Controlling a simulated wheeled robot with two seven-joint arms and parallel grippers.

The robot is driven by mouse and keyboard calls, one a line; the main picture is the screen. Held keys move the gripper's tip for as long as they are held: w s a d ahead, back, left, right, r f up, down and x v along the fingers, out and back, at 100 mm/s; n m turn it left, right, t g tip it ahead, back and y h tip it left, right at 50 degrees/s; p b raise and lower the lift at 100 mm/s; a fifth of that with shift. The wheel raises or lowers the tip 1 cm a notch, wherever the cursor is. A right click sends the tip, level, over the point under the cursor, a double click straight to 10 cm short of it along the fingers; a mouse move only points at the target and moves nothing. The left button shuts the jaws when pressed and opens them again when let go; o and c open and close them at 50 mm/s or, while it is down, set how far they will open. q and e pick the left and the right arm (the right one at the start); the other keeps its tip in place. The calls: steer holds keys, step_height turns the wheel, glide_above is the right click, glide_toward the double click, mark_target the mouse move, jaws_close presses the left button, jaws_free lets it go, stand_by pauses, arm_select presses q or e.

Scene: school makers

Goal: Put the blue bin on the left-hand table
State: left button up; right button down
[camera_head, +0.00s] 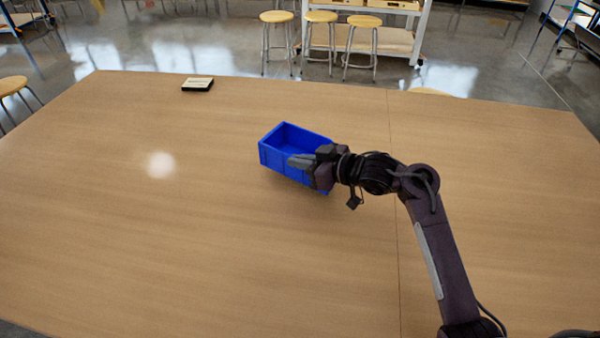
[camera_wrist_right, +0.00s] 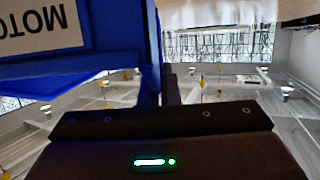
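The blue bin (camera_head: 277,157) is an open box at the middle of the head view, over the wooden table surface left of the seam. My right gripper (camera_head: 307,163) reaches in from the right and is shut on the bin's near right wall. In the right wrist view the bin (camera_wrist_right: 110,73) is close up, with a white label (camera_wrist_right: 38,25) that reads upside down. I cannot tell whether the bin's base touches the table. The left-hand tabletop (camera_head: 150,220) is wide and mostly bare. My left gripper is not in view.
A small dark box with a pale top (camera_head: 197,84) lies near the table's far edge. A seam (camera_head: 392,200) separates the left tabletop from the right one (camera_head: 500,180). Stools (camera_head: 320,17) and a white shelf unit (camera_head: 421,30) stand beyond the far edge.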

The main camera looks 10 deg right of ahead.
mark_target(300, 181)
step_height(300, 181, down, 4)
steer(key=shift+r, duration=0.15)
steer(key=shift+f, duration=0.35)
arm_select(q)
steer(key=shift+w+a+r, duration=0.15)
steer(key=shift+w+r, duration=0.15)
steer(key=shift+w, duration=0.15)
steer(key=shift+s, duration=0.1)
arm_select(e)
steer(key=shift+f, duration=0.1)
steer(key=c, duration=1.7)
jaws_free()
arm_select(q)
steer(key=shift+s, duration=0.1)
